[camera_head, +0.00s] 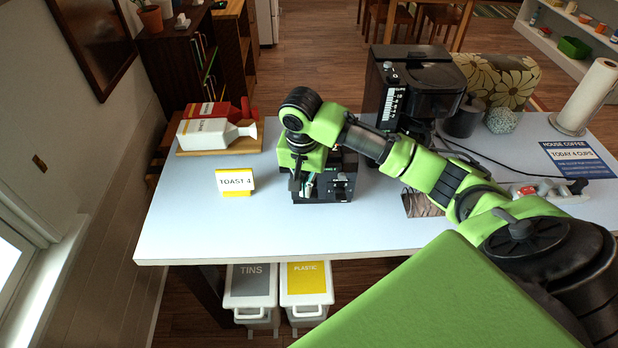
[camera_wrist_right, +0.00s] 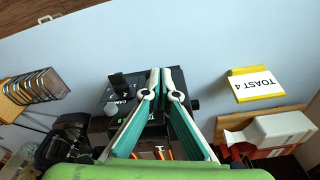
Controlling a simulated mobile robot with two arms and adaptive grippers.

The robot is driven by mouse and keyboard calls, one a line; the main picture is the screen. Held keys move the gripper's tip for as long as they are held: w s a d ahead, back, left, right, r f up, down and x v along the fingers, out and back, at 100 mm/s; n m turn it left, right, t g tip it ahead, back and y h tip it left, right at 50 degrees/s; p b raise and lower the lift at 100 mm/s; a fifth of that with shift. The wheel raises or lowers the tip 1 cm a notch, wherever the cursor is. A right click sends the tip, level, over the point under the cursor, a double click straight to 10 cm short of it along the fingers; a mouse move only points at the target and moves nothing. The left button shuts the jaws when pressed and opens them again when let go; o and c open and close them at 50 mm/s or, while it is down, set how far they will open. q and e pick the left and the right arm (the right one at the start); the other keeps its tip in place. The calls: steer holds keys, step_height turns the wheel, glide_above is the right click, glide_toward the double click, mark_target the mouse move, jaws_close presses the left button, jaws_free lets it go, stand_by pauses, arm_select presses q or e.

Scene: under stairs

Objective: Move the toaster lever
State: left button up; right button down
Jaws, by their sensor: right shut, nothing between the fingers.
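The black toaster (camera_head: 343,187) stands near the table's front edge, partly hidden behind my right arm and gripper. Its front, with lettering, also shows in the right wrist view (camera_wrist_right: 125,98). A dark lever-like tab (camera_wrist_right: 118,80) sticks out of that front, beside a round grey knob (camera_wrist_right: 111,108). My right gripper (camera_head: 299,190) points down at the left part of the toaster. In the wrist view its green-grey fingers (camera_wrist_right: 160,72) are together and empty, over the toaster to the right of the tab. I cannot tell whether they touch it. My left gripper is not in view.
A yellow "TOAST 4" sign (camera_head: 235,181) stands left of the toaster. Behind it are cartons on a wooden board (camera_head: 248,147). A black coffee machine (camera_head: 420,82) stands at the back, with a power strip (camera_head: 550,191) to the right. The table's front left is clear.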

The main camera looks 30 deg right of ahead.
step_height(320, 180, up, 10)
steer(key=shift+s+a+f, duration=0.25)
steer(key=shift+s+a, duration=0.05)
stand_by(0.5)
